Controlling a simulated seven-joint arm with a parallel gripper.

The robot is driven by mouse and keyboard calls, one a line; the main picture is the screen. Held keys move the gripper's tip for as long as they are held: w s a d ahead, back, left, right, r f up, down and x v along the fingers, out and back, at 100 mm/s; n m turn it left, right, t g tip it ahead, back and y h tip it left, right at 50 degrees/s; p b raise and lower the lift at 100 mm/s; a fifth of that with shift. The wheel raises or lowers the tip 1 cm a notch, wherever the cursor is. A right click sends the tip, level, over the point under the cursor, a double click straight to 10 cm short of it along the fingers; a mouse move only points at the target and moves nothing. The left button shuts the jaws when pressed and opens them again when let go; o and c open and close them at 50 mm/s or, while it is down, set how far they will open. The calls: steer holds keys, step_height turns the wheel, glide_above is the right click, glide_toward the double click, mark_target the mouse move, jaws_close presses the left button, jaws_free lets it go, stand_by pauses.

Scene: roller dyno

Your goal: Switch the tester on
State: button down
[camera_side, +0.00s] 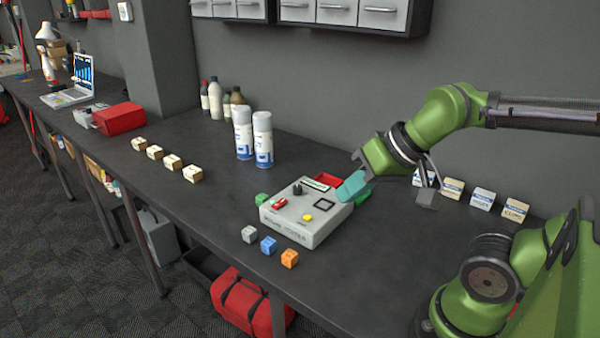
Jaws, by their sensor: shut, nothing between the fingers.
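The tester (305,211) is a pale grey box on the dark bench. Its top carries a red switch (280,203), a black knob (297,188), a yellow button (307,217) and a small dark display (324,205). I cannot tell the position of the red switch. My gripper (350,190) is shut and empty, with teal fingers. It is at the right edge of the tester, over or just beside its upper right corner; I cannot tell whether it touches.
Grey, blue and orange cubes (268,245) sit in front of the tester. Two spray cans (262,140) stand behind it. A red tray (327,180) and green blocks are close beside it. Several labelled blocks (452,188) line the wall at right.

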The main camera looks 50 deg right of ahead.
steer(key=w+d+f+m+g, duration=0.1)
steer(key=w+m, duration=0.3)
steer(key=w, duration=0.5)
steer(key=w+d+f+m+g+h, duration=0.1)
steer(key=w+d+m+g, duration=0.2)
steer(key=w, duration=0.5)
steer(key=w+d+f+m+g+h, duration=0.1)
steer(key=w+d+m+g, duration=0.2)
steer(key=w+m, duration=0.4)
steer(key=w+d, duration=0.1)
steer(key=w, duration=0.1)
steer(key=shift+w+f, duration=0.3)
steer(key=shift+f, duration=0.05)
steer(key=shift+d, duration=0.1)
